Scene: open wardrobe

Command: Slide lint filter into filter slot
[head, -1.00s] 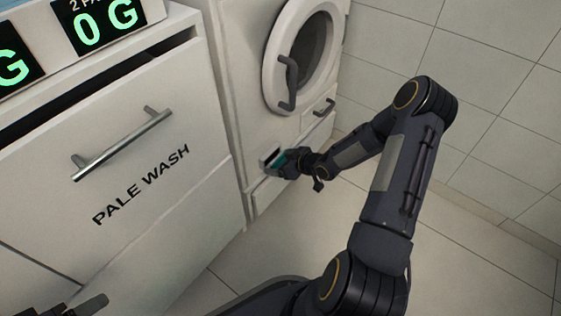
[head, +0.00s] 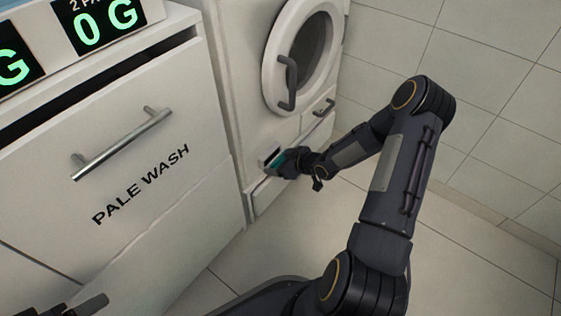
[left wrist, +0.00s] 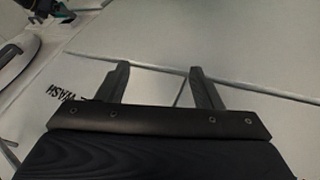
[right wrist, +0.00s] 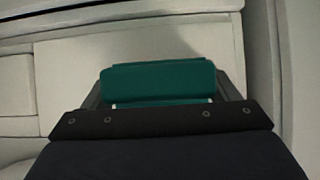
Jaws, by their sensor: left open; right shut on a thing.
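The lint filter (right wrist: 160,80) is teal-green with a pale strip along its near edge. My right gripper (right wrist: 163,88) is shut on it, one finger at each side. In the head view the green filter (head: 278,160) shows at the tip of my right gripper (head: 287,161). It is right at the dark filter slot (head: 268,155) low on the white washer front. Whether the filter's front edge is inside the slot cannot be told. My left gripper (left wrist: 158,85) is open and empty near the pale cabinet front.
The washer's round door (head: 305,58) has a dark handle (head: 288,82) above the slot. A white drawer marked PALE WASH (head: 140,185) with a metal handle (head: 122,143) stands to the left. Tiled floor (head: 470,240) is clear on the right.

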